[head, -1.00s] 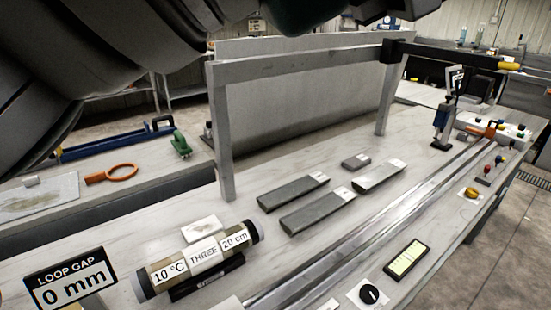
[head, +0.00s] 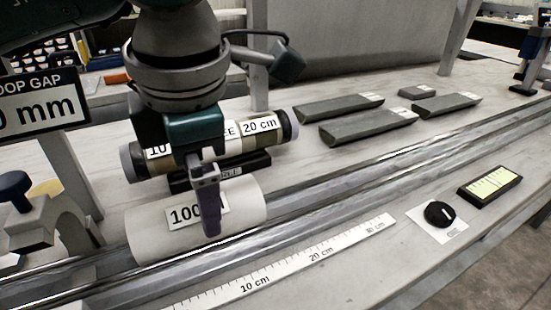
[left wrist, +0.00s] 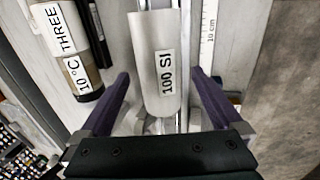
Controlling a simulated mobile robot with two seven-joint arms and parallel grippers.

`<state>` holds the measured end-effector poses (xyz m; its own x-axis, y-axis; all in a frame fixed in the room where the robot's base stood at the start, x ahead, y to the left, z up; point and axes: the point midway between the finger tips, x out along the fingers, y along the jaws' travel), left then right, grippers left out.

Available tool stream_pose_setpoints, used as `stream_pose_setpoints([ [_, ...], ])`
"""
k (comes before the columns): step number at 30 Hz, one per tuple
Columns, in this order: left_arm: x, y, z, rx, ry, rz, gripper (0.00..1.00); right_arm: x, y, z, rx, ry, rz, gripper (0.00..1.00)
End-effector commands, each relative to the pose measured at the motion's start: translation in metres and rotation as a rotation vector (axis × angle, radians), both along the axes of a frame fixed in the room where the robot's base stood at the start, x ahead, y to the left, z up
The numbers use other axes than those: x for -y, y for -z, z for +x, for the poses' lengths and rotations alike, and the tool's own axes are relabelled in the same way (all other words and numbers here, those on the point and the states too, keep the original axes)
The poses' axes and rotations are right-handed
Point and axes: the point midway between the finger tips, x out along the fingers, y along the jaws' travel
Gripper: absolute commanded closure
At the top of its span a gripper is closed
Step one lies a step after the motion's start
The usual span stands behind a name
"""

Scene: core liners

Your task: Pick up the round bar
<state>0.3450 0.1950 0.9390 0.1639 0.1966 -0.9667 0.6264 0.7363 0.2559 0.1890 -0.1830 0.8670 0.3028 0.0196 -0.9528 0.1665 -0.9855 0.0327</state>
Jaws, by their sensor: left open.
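A pale round cylinder (head: 150,225) labelled "100 SI" lies along the metal rails; it is the round bar nearest my gripper. In the left wrist view the cylinder (left wrist: 158,45) lies between the two purple fingers. My left gripper (head: 208,215) points down over it, with its jaws open. In the left wrist view the gripper's fingers (left wrist: 162,92) stand apart on either side of the cylinder, with no clear grip on it. In the head view the arm and a finger hide part of its label. My right gripper is not in view.
A labelled dark-capped tube (head: 284,124) lies on a black stand behind the cylinder; it also shows in the left wrist view (left wrist: 75,50). A ruler (head: 290,265) lies in front of the rails. Grey bars (head: 368,126) lie farther back. A "mm" display (head: 45,103) stands at left.

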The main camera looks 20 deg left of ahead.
Motion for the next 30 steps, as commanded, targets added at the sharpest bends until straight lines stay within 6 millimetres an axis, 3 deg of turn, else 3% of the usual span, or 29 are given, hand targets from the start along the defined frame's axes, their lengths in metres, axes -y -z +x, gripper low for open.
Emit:
stream_pose_setpoints([
  [12,-0.015,0.051,0.007,-0.002,0.0,-0.002,0.0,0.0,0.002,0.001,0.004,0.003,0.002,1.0],
  [21,-0.016,0.058,0.008,0.0,0.003,-0.004,0.0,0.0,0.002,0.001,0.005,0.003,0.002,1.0],
  [30,-0.016,0.057,0.008,-0.001,0.003,-0.005,0.31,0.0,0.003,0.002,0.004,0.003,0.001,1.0],
])
